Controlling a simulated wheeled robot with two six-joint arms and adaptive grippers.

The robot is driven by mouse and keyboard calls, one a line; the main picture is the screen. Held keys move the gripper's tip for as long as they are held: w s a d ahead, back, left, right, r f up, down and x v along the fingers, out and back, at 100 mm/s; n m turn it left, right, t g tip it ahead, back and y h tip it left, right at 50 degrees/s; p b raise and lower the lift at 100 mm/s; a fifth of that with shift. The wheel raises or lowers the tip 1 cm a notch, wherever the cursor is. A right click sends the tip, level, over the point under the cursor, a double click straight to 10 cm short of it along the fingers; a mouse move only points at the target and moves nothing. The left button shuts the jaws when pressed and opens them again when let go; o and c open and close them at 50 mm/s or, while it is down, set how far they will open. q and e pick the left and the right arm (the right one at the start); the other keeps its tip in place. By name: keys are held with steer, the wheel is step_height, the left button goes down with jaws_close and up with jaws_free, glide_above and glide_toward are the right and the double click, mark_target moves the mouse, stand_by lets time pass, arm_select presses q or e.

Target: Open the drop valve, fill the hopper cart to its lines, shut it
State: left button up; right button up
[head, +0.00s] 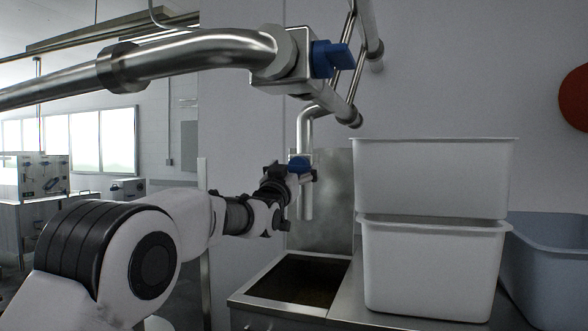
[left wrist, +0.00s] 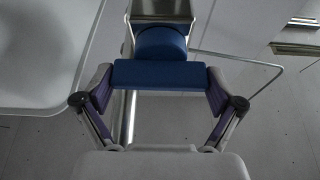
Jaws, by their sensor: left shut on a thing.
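The drop valve's blue handle (head: 299,163) sits on a steel drop pipe (head: 306,207) whose lower end hangs over the steel hopper cart (head: 262,301). My left gripper (head: 303,177) is at this handle. In the left wrist view, the blue handle (left wrist: 160,75) lies across between the two fingers of my left gripper (left wrist: 159,82), which are shut on it. The cart's inside looks dark, and no fill lines can be made out. No flow from the pipe's end can be seen. My right gripper is not in view.
Two stacked white tubs (head: 435,180) stand on a steel surface right of the cart. A blue-grey tub (head: 552,260) is at the far right. A large steel pipe (head: 190,53) with another blue-handled valve (head: 330,58) runs above my left arm.

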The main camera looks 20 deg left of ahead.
arm_select(q)
steer(key=m+h, duration=0.2)
steer(key=m, duration=0.1)
steer(key=shift+m, duration=0.3)
steer(key=shift+r+m+g+h+p, duration=0.1)
steer(key=shift+m+g+h+p, duration=0.4)
steer(key=shift+m, duration=0.85)
steer(key=shift+m+g+h+p, duration=0.3)
steer(key=shift+m+h, duration=0.4)
steer(key=shift+m, duration=0.65)
steer(key=o, duration=0.8)
steer(key=shift+w+f, duration=0.2)
steer(key=shift+w, duration=0.05)
steer(key=v, duration=1.2)
steer(key=shift+a, duration=0.1)
steer(key=shift+w, duration=0.1)
